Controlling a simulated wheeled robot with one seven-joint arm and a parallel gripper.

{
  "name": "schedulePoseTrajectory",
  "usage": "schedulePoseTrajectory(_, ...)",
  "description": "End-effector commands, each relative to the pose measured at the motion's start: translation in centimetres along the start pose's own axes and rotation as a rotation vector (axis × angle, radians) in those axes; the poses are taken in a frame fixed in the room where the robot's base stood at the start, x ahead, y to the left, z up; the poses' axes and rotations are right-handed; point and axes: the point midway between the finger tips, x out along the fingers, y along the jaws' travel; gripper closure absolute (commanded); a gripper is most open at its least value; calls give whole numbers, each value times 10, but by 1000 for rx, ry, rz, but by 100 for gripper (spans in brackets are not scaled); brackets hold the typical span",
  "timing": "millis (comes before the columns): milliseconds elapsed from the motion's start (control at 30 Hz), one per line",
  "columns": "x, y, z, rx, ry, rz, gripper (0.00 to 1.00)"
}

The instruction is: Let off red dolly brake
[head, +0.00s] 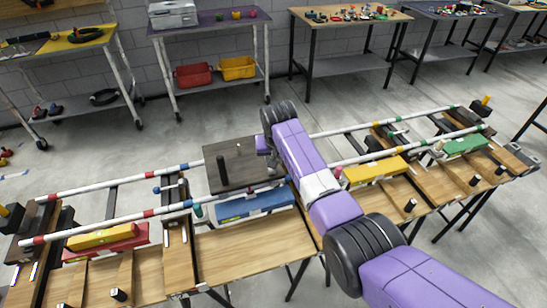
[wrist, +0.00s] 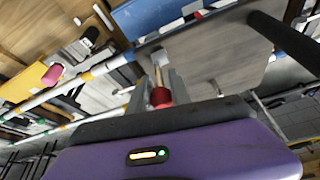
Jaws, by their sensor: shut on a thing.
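The dolly is a dark flat plate (head: 226,170) across two striped rails, with a black post standing on it. In the wrist view, its grey deck (wrist: 215,55) fills the upper middle. A red knob (wrist: 160,98) on a thin stem sits between the fingers of my gripper (wrist: 161,88). My gripper is shut on this red brake knob. In the head view, my purple arm hides most of the gripper and the knob at the dolly's right side.
The striped rails (head: 130,177) run across wooden benches. Blue (head: 255,206), yellow (head: 375,170) and green (head: 465,146) blocks lie along the near rail; a pink knob (wrist: 52,75) is close by. Shelved tables stand behind, with open floor between.

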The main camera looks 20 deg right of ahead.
Motion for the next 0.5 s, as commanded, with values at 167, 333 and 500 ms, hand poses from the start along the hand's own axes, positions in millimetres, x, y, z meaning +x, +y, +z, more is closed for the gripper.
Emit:
schedulePoseTrajectory(167,0,0,1,-2,-33,6,100)
schedulePoseTrajectory(333,0,0,1,-2,-42,8,100)
schedulePoseTrajectory(500,1,0,1,-2,-42,8,100)
